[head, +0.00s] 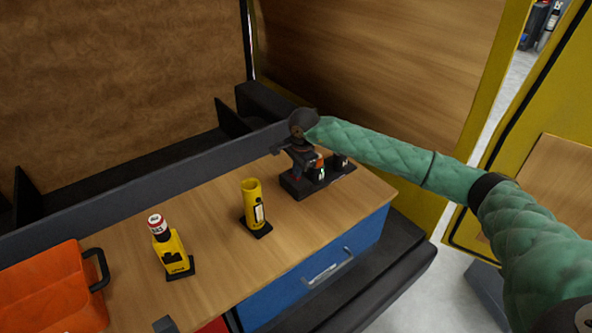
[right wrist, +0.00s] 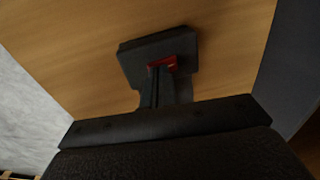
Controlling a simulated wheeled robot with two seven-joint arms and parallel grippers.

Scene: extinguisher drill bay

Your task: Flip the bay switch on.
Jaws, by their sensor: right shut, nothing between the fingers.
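The bay switch is a dark box (head: 292,187) on the right end of the wooden worktop in the head view. In the right wrist view the dark box (right wrist: 133,58) shows a red part (right wrist: 163,63) on its face. My right gripper (head: 301,168) is shut and empty, pointing down over the box. In the right wrist view its closed fingers (right wrist: 160,78) overlap the red part. I cannot tell whether they touch it, and they hide part of it, so the switch's position is unclear. My left gripper is not in view.
A yellow cup-like holder (head: 252,205) and a yellow holder (head: 172,256) with a red-and-white-topped item stand left of the switch on the worktop (head: 215,265). An orange crate (head: 45,295) is at far left. A blue drawer (head: 300,285) is below. A dark ledge runs behind.

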